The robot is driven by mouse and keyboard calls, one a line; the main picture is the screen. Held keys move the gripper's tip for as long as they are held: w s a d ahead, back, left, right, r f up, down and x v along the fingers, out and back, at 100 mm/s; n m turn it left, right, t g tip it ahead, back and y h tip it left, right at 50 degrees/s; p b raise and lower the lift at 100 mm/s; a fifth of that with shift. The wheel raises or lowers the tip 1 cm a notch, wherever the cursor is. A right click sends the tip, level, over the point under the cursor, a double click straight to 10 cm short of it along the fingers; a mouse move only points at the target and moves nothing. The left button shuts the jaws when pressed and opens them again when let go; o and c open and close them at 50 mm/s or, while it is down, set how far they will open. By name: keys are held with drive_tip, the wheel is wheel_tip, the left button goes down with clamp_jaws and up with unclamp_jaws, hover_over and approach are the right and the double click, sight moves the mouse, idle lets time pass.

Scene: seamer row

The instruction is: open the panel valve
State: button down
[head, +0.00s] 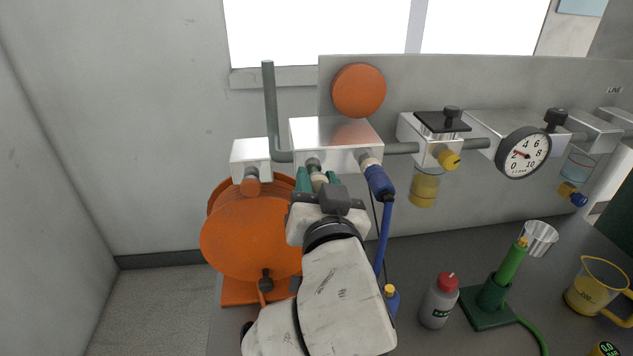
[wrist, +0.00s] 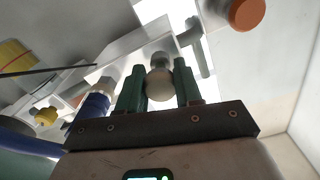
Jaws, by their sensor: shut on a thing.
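A white block (head: 336,136) is mounted on the wall panel, with grey pipe at both sides. A short fitting with a cream round knob (wrist: 159,84) sticks out from the block's underside and front; I take it to be the panel valve's handle. My gripper (head: 318,182) is at this fitting, below the block. In the wrist view the green fingers (wrist: 158,76) of my gripper stand on either side of the cream knob and are closed on it. How far the knob is turned cannot be told. In the head view my gripper and arm hide part of it.
A blue hose fitting (head: 378,181) hangs close to my gripper's right. A large orange reel (head: 240,235) stands left and an orange disc (head: 359,90) is above. A round gauge (head: 523,152) is right. A red-capped bottle (head: 439,302) and green stand (head: 490,307) are on the bench.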

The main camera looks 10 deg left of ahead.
drive_tip(key=shift+w+f, duration=0.1)
drive_tip(key=shift+f, duration=0.15)
drive_tip(key=c, duration=0.8)
unclamp_jaws()
drive_tip(key=shift+r, duration=0.1)
drive_tip(key=shift+o, duration=0.2)
drive_tip(key=b+v, duration=0.1)
drive_tip(key=v, duration=1)
